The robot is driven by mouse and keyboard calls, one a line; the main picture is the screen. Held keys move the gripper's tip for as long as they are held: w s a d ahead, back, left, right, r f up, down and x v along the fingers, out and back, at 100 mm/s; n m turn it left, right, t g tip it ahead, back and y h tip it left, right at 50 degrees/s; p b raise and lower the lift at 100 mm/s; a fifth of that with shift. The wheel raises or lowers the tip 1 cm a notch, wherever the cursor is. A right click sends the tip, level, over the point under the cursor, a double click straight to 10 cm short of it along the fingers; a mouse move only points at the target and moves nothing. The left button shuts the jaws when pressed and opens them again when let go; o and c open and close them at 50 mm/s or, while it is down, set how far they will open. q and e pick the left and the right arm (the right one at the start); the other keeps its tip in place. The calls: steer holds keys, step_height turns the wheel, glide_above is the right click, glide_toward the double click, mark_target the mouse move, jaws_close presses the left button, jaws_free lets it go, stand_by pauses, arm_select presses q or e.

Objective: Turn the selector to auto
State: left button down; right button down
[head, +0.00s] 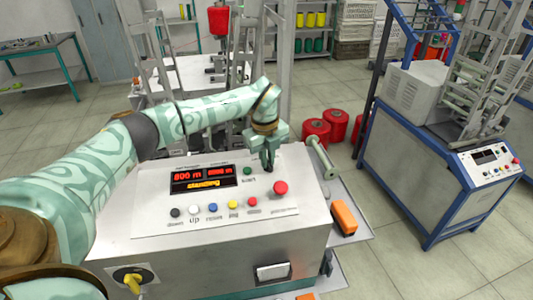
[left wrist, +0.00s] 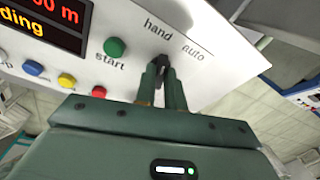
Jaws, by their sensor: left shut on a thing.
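The black selector knob (left wrist: 161,62) shows in the left wrist view below the printed words hand (left wrist: 158,27) and auto (left wrist: 193,50). My left gripper (left wrist: 161,75) is shut on this knob, one finger on each side. In the head view my left gripper (head: 268,166) points down at the panel's far side and hides the knob. Which label the knob points to is hard to tell. My right gripper is not in view.
Beside the knob is the green start button (left wrist: 115,47). A large red button (head: 280,188) and a row of small coloured buttons lie nearer. A red-digit display (head: 203,178) is left of the gripper. An orange box (head: 344,218) lies at the machine's right edge.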

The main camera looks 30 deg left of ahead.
arm_select(q)
steer(key=m+p, duration=0.2)
steer(key=m, duration=0.1)
steer(key=m+p, duration=0.1)
steer(key=shift+w+d+r+g+y+p, duration=0.1)
steer(key=shift+r+g+y+p, duration=0.2)
steer(key=shift+p, duration=0.1)
steer(key=m+p, duration=0.1)
steer(key=m, duration=0.1)
steer(key=shift+f+m, duration=0.15)
steer(key=shift+m, duration=0.25)
steer(key=shift+w+d+f+m+y+p, duration=0.1)
steer(key=shift+m+y+p, duration=0.3)
steer(key=shift+m+p, duration=0.65)
steer(key=shift+m+g, duration=0.3)
steer(key=shift+m, duration=0.05)
steer(key=shift+b, duration=0.3)
steer(key=c, duration=1.5)
jaws_free()
steer(key=r, duration=0.5)
steer(key=d+r, duration=0.1)
steer(key=r, duration=1)
steer(key=shift+w+d, duration=0.2)
steer(key=shift+d, duration=0.2)
